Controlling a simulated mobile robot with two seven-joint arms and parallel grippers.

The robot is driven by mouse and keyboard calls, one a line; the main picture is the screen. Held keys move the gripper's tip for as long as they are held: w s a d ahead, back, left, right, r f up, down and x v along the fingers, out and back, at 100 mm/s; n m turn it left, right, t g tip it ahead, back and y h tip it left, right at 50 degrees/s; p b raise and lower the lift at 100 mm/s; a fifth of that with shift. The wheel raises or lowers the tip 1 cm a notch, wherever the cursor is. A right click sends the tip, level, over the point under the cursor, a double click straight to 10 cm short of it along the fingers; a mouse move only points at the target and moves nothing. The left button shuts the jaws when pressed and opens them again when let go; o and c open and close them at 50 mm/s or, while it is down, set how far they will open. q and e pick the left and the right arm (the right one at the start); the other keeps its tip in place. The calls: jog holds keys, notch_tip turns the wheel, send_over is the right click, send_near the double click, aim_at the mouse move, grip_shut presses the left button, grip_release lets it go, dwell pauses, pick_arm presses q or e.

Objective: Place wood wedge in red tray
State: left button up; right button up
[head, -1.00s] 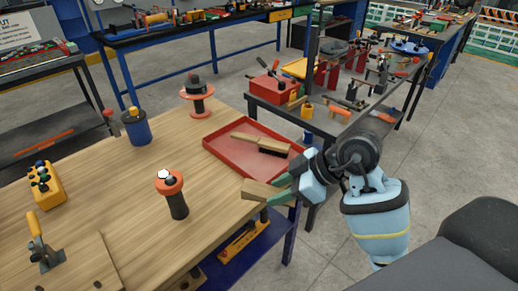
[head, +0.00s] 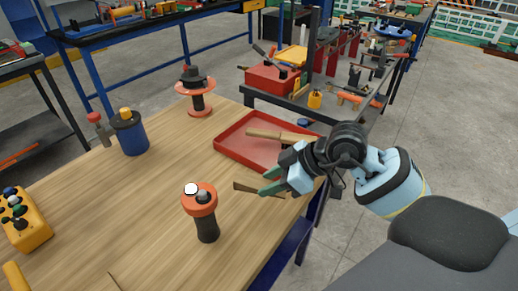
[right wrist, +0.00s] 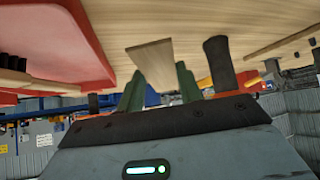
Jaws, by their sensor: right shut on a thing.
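The wood wedge (head: 258,189) is a thin tan piece held out from the green fingertips of my right gripper (head: 272,184). In the right wrist view the wedge (right wrist: 152,62) shows between the two green fingers, over the wooden tabletop. The gripper is shut on it. The red tray (head: 233,152) lies on the table behind and beyond the gripper, with a wooden-handled brush (head: 275,134) in it. The wedge is in front of the tray, outside its rim. The tray's right part is hidden by my right gripper and wrist. My left gripper is not in view.
An orange-topped black tool (head: 205,210) stands upright on the table left of the wedge. A blue can (head: 130,135) and an orange-and-black spool (head: 195,92) stand farther back. The tabletop (head: 120,205) between is clear. A cluttered dark bench stands behind the tray.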

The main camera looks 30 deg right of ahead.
jog(key=shift+w, duration=0.1)
jog(key=shift+d, duration=0.1)
jog(key=shift+w+d, duration=0.2)
jog(key=shift+w, duration=0.05)
jog(key=w+d, duration=0.2)
jog(key=w, duration=0.1)
jog(key=w+d+f, duration=0.1)
jog(key=w+d, duration=0.2)
jog(key=w, duration=0.1)
jog(key=w+d, duration=0.2)
jog(key=w, duration=0.1)
jog(key=shift+w+d+f+b, duration=0.15)
jog(key=shift+w+d+b, duration=0.05)
jog(key=shift+w+b, duration=0.15)
jog(key=shift+w+d, duration=0.4)
jog(key=shift+w, duration=0.15)
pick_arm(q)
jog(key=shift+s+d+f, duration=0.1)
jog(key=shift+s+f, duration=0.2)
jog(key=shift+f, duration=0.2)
pick_arm(e)
jog(key=shift+w+d, duration=0.25)
jog(key=shift+w, duration=0.1)
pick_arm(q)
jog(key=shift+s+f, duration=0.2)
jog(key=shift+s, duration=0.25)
pick_arm(e)
jog(key=shift+f, duration=1.85)
